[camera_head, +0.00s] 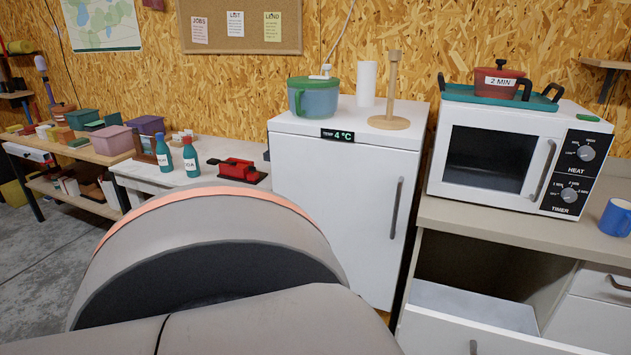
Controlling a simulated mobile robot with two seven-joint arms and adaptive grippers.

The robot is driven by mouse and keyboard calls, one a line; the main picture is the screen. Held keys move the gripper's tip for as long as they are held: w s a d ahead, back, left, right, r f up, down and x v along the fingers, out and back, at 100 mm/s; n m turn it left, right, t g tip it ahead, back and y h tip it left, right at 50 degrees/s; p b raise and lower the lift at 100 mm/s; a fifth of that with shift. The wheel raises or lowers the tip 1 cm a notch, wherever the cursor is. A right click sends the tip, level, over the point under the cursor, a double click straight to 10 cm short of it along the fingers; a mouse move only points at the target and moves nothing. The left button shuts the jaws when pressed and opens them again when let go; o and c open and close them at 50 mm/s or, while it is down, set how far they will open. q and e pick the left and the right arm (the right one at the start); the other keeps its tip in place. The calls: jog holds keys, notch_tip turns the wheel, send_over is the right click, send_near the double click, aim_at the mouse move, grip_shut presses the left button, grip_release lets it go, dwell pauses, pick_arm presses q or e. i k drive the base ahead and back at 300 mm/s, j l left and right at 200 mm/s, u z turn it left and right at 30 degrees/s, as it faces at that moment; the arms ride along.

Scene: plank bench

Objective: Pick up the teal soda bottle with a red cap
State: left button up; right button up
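Two teal bottles with pale labels stand upright side by side on the white bench at the left of the head view. One is the left teal bottle (163,154); the other is the right teal bottle (190,159), set slightly nearer. Neither of my grippers is in view. A large grey part of my own body with an orange band fills the lower left and middle foreground.
A red vise (238,168) sits right of the bottles. A white fridge (340,185) stands beside the bench, with a green-lidded pot (313,100) on top. A microwave (515,155) and a blue mug (614,217) are on the right counter. Bins (112,140) crowd the left shelf.

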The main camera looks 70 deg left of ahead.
aim_at(191, 155)
jog(key=u, duration=3.1)
jog(key=i+j+z, duration=0.1)
jog(key=z, duration=0.8)
jog(key=i+j+z, duration=0.4)
jog(key=j, duration=0.2)
jog(key=j+z, duration=0.2)
jog(key=i+j+z, duration=0.15)
jog(key=j, duration=0.4)
jog(key=j+z, duration=0.15)
jog(key=j, duration=0.4)
jog(key=i+j, duration=0.1)
jog(key=j, duration=0.4)
jog(key=i+j, duration=0.1)
jog(key=j, duration=0.4)
jog(key=i+j+z, duration=0.1)
jog(key=j, duration=0.35)
jog(key=i+j, duration=0.1)
jog(key=j, duration=0.4)
